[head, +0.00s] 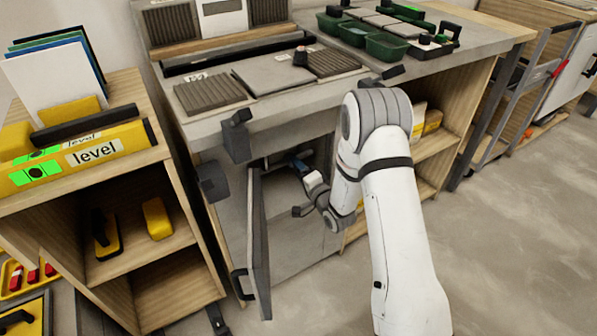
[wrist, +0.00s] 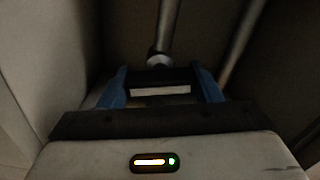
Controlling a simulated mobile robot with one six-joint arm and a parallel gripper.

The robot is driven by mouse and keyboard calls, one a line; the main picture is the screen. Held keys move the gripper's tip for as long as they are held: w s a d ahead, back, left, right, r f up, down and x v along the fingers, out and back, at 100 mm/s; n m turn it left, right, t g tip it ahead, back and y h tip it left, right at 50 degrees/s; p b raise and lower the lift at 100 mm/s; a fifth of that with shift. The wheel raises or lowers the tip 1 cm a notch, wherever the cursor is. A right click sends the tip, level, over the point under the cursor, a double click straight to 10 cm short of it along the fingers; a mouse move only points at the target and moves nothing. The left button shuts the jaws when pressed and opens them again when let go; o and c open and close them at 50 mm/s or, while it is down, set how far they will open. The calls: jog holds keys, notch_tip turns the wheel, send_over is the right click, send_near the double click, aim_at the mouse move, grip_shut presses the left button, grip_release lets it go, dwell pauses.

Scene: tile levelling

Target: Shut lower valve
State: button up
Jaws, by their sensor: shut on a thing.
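My gripper (head: 296,163) reaches into the open cabinet under the workbench in the head view. In the wrist view its two blue fingers (wrist: 161,76) are closed on the lower valve's dark handle (wrist: 160,84), which lies crosswise between them. A pale strip shows just below the handle. A grey metal pipe (wrist: 168,28) rises behind the handle, with a round fitting at its lower end. The inside is dim, and I cannot tell how far the valve is turned. In the head view the valve is too small and shaded to make out.
The grey cabinet door (head: 258,245) stands open left of my arm. The bench top (head: 275,112) with tiles and green bins is above. A second pipe (wrist: 243,45) slants at the right in the wrist view.

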jog(key=shift+s+f+m, duration=0.15)
jog(key=shift+f+m, duration=0.05)
jog(key=shift+m, duration=0.7)
jog(key=o, duration=1)
jog(key=shift+r, duration=0.15)
jog(key=p+v, duration=0.1)
jog(key=v, duration=0.6)
jog(key=shift+s+d, duration=0.25)
jog(key=shift+s, duration=0.05)
